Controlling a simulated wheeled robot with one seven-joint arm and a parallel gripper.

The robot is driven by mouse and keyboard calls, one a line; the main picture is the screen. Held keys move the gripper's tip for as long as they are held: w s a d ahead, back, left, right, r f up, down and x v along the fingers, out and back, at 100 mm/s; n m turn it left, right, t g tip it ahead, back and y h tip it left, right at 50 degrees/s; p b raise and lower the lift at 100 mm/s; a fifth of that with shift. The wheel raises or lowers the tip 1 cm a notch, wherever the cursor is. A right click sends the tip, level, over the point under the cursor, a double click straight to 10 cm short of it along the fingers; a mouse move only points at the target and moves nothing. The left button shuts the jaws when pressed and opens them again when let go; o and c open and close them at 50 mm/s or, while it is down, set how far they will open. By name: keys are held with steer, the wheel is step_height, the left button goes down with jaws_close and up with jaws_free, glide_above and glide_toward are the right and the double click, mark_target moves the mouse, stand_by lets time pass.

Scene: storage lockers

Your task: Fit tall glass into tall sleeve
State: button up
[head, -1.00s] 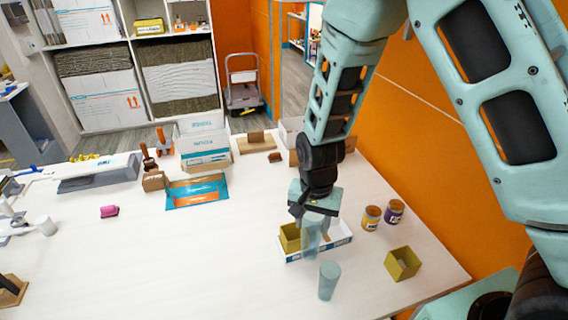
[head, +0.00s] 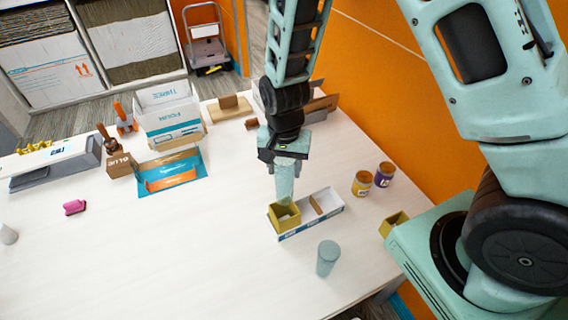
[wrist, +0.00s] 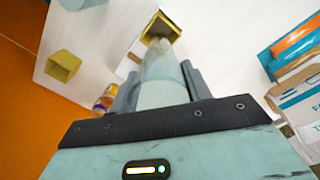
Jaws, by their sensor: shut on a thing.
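My gripper (head: 287,166) is shut on a pale see-through tall glass (head: 285,185), held upright. The glass also shows between the fingers in the wrist view (wrist: 162,76). Its lower end is at the mouth of an olive square sleeve (head: 285,217), which stands in the left end of a white divided box (head: 308,222). I cannot tell whether the glass tip is just above or slightly inside the mouth. The sleeve (wrist: 160,27) shows beyond the glass in the wrist view. A second, similar glass (head: 327,259) stands on the table in front of the box.
Another olive sleeve (head: 392,222) stands at the right, partly hidden by my body; it is whole in the wrist view (wrist: 63,66). Two jars (head: 362,184) stand right of the box. White cartons (head: 170,118) stand behind left. The table's front left is largely clear.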

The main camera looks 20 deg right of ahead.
mark_target(285, 199)
steer(key=shift+f+b, duration=4.9)
steer(key=shift+f, duration=1.95)
steer(key=o, duration=1.4)
steer(key=shift+r, duration=0.1)
step_height(285, 199, up, 17)
steer(key=shift+r+b, duration=0.15)
steer(key=shift+b, duration=0.95)
steer(key=s+a+f+n+b, duration=0.1)
steer(key=s+a+n+b, duration=0.1)
steer(key=s+n, duration=0.3)
steer(key=s+a+f+n+b, duration=0.1)
steer(key=s+a+n+b, duration=0.1)
steer(key=s+n, duration=0.3)
steer(key=s+a+f+n+b, duration=0.1)
steer(key=s+n, duration=0.3)
steer(key=s, duration=0.6)
steer(key=shift+a+f+n+y+b, duration=0.3)
steer(key=shift+a+f+n+b, duration=0.1)
steer(key=shift+a, duration=0.2)
